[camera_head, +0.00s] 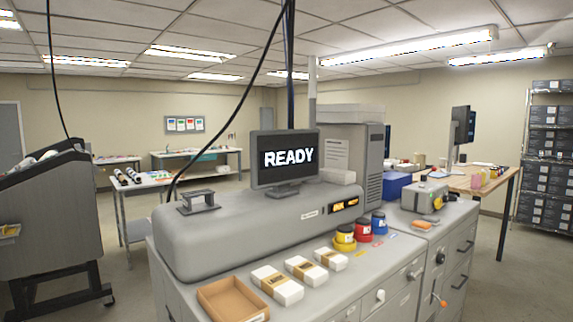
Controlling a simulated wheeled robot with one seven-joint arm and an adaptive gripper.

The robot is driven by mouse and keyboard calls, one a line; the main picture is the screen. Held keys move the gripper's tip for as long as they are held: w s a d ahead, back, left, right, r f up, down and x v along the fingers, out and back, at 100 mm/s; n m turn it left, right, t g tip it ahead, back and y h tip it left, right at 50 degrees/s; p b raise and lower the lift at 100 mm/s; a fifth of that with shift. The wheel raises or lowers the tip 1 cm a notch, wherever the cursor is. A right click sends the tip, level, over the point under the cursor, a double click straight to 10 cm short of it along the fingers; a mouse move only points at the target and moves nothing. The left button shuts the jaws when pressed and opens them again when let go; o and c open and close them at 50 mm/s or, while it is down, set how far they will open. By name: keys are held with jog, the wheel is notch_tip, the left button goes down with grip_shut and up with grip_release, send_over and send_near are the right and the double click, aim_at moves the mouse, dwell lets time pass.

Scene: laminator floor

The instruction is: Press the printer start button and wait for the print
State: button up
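A long grey machine (240,238) with a rounded cover stands on a grey cabinet in the middle of the view. A dark monitor (286,158) on top of it reads "READY" in white. A small dark panel (345,204) with orange lit signs is on the machine's front face, at its right end. I cannot make out a start button clearly. My gripper is not in view.
On the cabinet top are an open brown tray (205,289), three white packs (277,284) with brown bands, and yellow (345,243), red (363,231) and blue (379,223) containers. A dark slanted rack (40,215) stands left. Floor shows at left and right.

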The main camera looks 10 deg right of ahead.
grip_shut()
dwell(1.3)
